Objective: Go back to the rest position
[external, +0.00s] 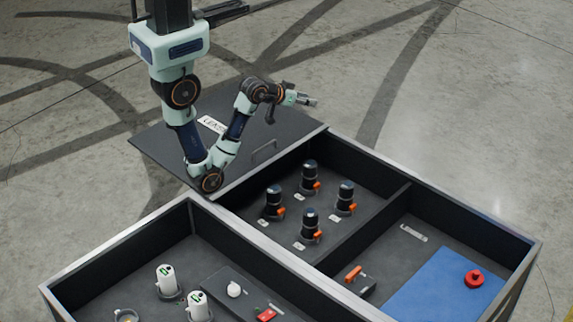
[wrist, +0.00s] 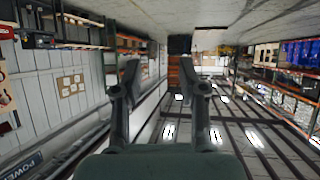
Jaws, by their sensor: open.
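My gripper (external: 306,100) is raised above the far edge of the totes, at the end of my folded arm, and points to the right. In the wrist view its two fingers (wrist: 163,90) stand apart with nothing between them. The wrist camera looks out across the hall, at walls, shelving and ceiling lights, not at the totes. No object is near or touching the fingers.
The right tote (external: 440,184) holds several black cylinders with orange parts (external: 310,225), a blue mat (external: 432,290) and a red knob-like piece (external: 474,279). The left tote (external: 120,243) holds white cylinders (external: 166,280). A dark lid (external: 165,139) lies behind, below my arm.

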